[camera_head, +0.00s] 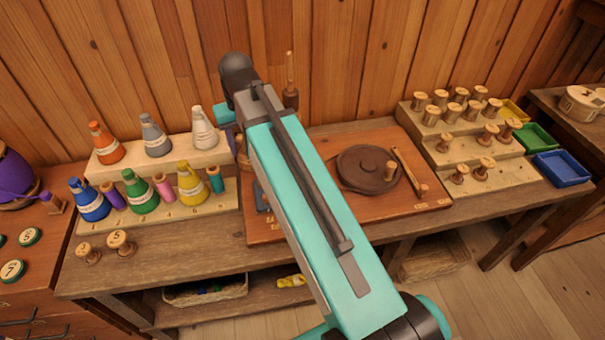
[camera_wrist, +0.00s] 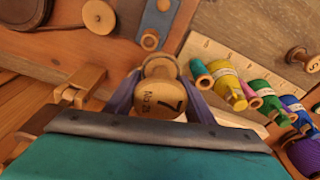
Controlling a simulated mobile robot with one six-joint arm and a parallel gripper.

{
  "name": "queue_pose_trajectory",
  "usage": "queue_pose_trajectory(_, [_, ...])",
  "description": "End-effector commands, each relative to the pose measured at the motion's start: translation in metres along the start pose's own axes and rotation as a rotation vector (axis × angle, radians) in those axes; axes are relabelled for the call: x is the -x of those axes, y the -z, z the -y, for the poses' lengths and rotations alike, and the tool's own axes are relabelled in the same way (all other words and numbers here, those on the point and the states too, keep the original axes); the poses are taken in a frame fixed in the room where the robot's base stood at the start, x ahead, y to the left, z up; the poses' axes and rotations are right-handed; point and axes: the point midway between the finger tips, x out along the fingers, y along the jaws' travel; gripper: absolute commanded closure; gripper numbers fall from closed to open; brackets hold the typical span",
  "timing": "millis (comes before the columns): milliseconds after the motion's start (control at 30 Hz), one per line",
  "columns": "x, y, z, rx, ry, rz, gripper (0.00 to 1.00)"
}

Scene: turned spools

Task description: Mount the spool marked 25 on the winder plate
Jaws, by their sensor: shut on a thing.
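My gripper (camera_wrist: 160,84) is shut on a wooden spool (camera_wrist: 157,97) in the wrist view, one dark finger on each side. Its pale end face carries a large 7 and smaller writing that seems to read No 25, turned in the picture. In the head view my arm covers the gripper and most of the held spool. The winder plate is a dark brown round disc (camera_head: 360,168) with a light wooden peg (camera_head: 390,170), on a reddish board (camera_head: 300,222) right of my arm. The held spool is apart from the plate, to its left.
Thread cones and small spools stand on a stepped rack (camera_head: 160,210) at left. Two numbered spools (camera_head: 120,242) stand at the bench's front left. A stepped rack (camera_head: 480,160) with several wooden spools and coloured trays (camera_head: 562,168) is at right. A wooden bar (camera_head: 408,168) lies beside the plate.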

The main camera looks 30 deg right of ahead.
Motion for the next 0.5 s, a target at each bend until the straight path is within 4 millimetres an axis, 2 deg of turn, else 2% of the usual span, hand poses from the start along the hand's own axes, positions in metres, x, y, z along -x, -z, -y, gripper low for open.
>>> queue_pose_trajectory(500, [0.001, -0.004, -0.012, 0.001, 0.0, 0.0, 0.74])
